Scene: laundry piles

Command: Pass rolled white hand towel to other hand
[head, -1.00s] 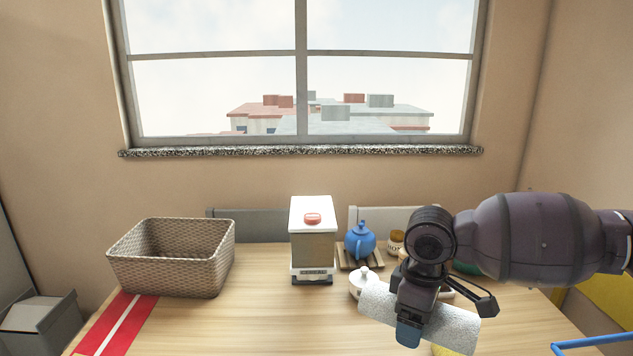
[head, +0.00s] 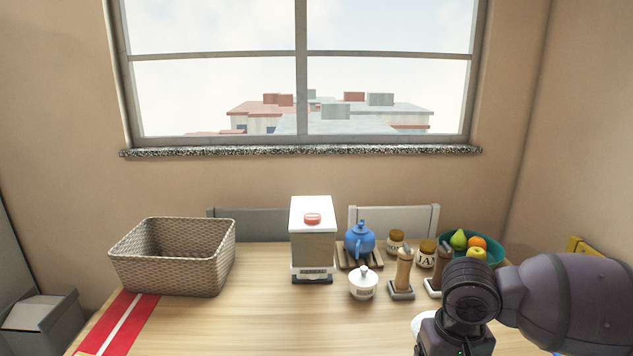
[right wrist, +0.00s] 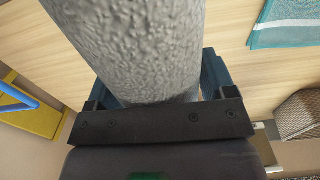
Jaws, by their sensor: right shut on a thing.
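The rolled white hand towel (right wrist: 140,45) fills the upper middle of the right wrist view, rough and pale grey in that light. My right gripper (right wrist: 160,88) is shut on it, with a blue finger on each side of the roll. In the head view my right gripper (head: 455,338) is at the lower right, its fingertips cut off by the bottom edge. A white rounded piece, seemingly the towel's end (head: 421,325), shows just left of it; the rest is hidden. My left gripper is not in view.
A wicker basket (head: 170,287) stands at the table's left by a red-and-white runner (head: 118,322). A boxy dispenser (head: 312,245), blue teapot (head: 360,241), white sugar bowl (head: 363,285), mills, jars and a fruit bowl (head: 497,243) line the back. The front middle is clear.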

